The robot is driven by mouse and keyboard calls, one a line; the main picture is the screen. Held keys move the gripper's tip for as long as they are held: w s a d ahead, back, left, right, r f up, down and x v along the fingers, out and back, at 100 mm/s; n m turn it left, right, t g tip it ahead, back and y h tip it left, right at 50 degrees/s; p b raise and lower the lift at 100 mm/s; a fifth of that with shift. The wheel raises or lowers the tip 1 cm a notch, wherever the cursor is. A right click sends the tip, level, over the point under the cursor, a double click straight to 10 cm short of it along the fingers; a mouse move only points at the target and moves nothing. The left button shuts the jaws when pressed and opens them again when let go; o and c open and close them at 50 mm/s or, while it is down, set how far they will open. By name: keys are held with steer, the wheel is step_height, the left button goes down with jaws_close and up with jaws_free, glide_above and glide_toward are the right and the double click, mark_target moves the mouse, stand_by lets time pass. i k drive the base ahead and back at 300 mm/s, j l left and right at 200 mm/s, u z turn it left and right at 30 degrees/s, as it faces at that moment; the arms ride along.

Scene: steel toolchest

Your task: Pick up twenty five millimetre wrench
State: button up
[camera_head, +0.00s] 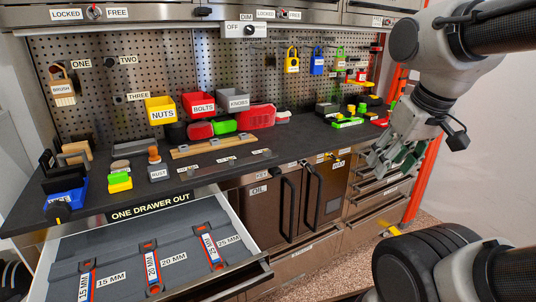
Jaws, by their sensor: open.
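The twenty five millimetre wrench (212,251) lies in the open drawer (125,240) at lower left, in the rightmost slot beside a "25 MM" label. It shows red and blue with a white tag on it. A 20 mm wrench (151,268) lies in the middle slot and a 15 mm wrench (87,283) in the left slot. My gripper (384,168) is open and empty at the right, in front of the cabinet and far from the drawer.
Cabinet doors with black handles (310,198) stand right of the drawer. A sign (150,206) reads "ONE DRAWER OUT". Open floor shows at lower right.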

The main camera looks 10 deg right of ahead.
mark_target(213, 253)
steer(key=i+l+u, duration=0.1)
steer(key=u, duration=0.25)
steer(key=l+u, duration=0.4)
steer(key=i+l+u, duration=0.1)
steer(key=u, duration=0.25)
steer(key=l, duration=0.1)
